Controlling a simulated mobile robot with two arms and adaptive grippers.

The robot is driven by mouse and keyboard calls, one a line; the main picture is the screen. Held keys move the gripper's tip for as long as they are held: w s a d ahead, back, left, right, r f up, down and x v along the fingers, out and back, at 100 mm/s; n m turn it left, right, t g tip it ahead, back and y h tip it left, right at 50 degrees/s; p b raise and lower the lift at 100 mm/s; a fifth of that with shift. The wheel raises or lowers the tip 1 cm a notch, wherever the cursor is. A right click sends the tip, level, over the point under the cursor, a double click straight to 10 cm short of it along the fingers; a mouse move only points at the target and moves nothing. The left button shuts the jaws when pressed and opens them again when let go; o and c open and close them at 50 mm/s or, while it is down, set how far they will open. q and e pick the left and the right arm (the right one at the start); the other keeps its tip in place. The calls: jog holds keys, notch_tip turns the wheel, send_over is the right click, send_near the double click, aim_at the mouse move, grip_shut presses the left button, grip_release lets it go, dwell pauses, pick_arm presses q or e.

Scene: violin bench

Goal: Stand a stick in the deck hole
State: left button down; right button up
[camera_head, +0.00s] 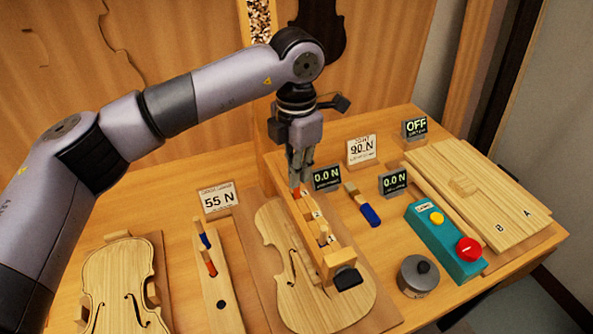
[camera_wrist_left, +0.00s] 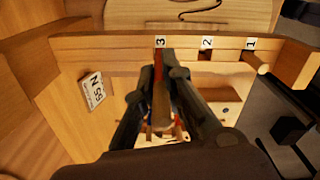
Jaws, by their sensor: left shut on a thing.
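My left gripper (camera_head: 297,180) points down over the far end of a long wooden rack and is shut on a stick with a red end (camera_head: 297,193). In the left wrist view the gripper (camera_wrist_left: 161,65) and the red on the stick are beside the label 3 of the rack (camera_wrist_left: 110,43). Whether the stick is clear of its slot I cannot tell. Another light stick (camera_head: 323,235) stands in the rack nearer its front end. A pale board with a dark round hole (camera_head: 221,304) lies left of the violin. My right gripper is not in view.
The pale board (camera_head: 213,285) carries a blue and a red-tipped piece. A violin body (camera_head: 290,285) lies beside the rack, another (camera_head: 118,285) at far left. A blue-handled tool (camera_head: 369,214), displays, a round pot (camera_head: 418,275) and a teal button box (camera_head: 445,243) stand right.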

pick_arm(q)
jog(key=shift+r+p, duration=1.05)
jog(key=shift+r, duration=1.25)
jog(key=shift+b, duration=0.55)
dwell(0.5)
jog(key=shift+f+b, duration=3.6)
jog(key=shift+f, duration=1)
jog(key=c, duration=1.6)
grip_release()
jog(key=shift+s, duration=0.1)
